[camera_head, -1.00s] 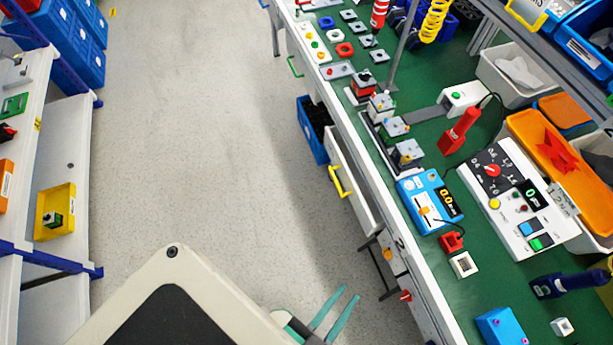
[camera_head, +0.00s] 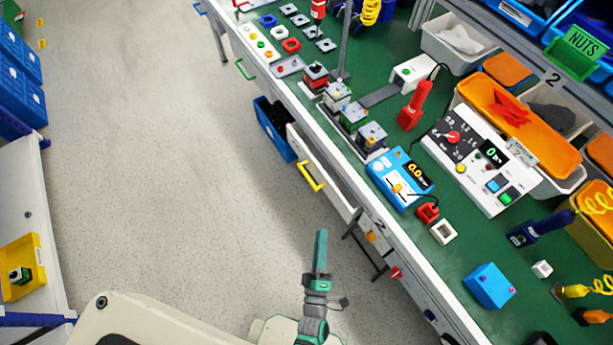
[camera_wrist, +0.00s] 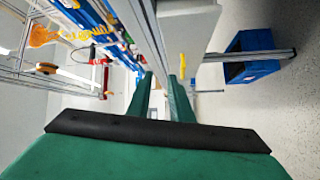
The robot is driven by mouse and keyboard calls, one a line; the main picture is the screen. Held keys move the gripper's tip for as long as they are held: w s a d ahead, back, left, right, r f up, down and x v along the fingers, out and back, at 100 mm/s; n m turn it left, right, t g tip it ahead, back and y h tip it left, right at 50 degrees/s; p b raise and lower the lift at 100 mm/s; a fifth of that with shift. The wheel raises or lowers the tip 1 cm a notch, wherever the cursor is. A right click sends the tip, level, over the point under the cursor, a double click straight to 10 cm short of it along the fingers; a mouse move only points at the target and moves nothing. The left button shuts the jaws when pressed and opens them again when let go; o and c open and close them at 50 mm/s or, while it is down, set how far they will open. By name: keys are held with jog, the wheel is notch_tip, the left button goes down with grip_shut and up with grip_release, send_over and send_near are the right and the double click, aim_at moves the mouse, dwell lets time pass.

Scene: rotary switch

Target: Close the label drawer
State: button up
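A white drawer (camera_head: 338,200) with a yellow handle (camera_head: 311,177) stands pulled out from under the green-topped workbench. I cannot read a label on it. In the wrist view the yellow handle (camera_wrist: 183,66) shows as a small upright bar beyond my fingers. My gripper (camera_head: 320,250) is in the aisle, nearer to me than the drawer and apart from its handle. In the head view its fingers overlap; in the wrist view (camera_wrist: 160,95) there is a gap between them, with nothing held.
A blue bin (camera_head: 274,130) hangs beside the drawer's far end, and a green handle (camera_head: 245,70) is farther along. The workbench (camera_head: 440,275) carries a blue meter (camera_head: 400,180) and a switch box (camera_head: 475,160). The grey floor (camera_head: 170,170) to the left is clear.

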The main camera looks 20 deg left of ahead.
aim_at(307, 176)
jog(key=w+a+f+n+g+y, duration=0.1)
jog(key=w+a+f+n+y, duration=0.2)
jog(key=w+n, duration=0.3)
jog(key=w+a+f+n+y, duration=0.3)
jog(key=w+f+n+y, duration=0.1)
jog(key=w+n, duration=0.25)
jog(key=shift+n, duration=0.35)
jog(key=x, duration=1)
jog(key=shift+w+a, duration=0.2)
jog(key=shift+a, duration=0.1)
jog(key=shift+s, duration=0.1)
grip_shut()
